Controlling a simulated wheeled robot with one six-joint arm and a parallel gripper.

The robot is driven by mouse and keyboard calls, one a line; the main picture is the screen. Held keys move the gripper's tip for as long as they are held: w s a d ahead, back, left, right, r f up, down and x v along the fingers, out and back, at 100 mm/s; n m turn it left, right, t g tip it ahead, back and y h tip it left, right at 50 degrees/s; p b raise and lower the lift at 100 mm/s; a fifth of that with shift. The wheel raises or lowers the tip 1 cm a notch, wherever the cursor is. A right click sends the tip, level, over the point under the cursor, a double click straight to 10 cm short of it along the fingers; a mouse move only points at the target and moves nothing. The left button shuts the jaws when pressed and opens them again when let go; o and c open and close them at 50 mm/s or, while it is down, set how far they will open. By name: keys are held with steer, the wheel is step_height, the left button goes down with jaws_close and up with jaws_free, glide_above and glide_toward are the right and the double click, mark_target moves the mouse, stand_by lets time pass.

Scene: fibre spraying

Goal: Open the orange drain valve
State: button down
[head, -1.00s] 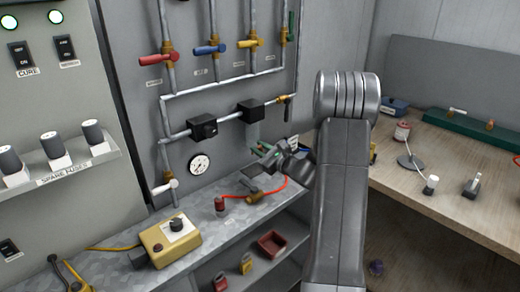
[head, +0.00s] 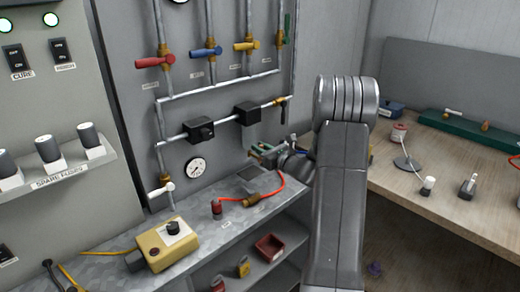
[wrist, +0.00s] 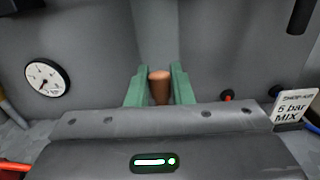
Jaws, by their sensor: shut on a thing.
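In the wrist view, my gripper (wrist: 160,88) has its two green fingers on either side of a short orange-brown cylinder (wrist: 159,84) and is shut on it. It looks like the handle of the orange drain valve; its base is hidden behind the gripper body. In the head view, my gripper (head: 266,151) is low against the grey panel, just above the back of the metal bench. The handle cannot be made out there, hidden by the fingers and wrist.
Red (head: 154,62), blue (head: 206,52) and yellow (head: 246,46) valves sit higher on the panel. A gauge (head: 196,168) is left of my gripper. A red hose (head: 279,190) and a yellow control box (head: 165,243) lie on the bench (head: 225,235). A wooden table (head: 450,190) stands right.

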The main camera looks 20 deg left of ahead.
steer(key=c, duration=1.3)
jaws_free()
steer(key=b+v, duration=0.2)
steer(key=v, duration=1.2)
steer(key=shift+a, duration=0.1)
steer(key=p+x, duration=0.2)
steer(key=x, duration=1.1)
steer(key=shift+w+a, duration=0.15)
steer(key=shift+a, duration=0.3)
steer(key=shift+n, duration=0.3)
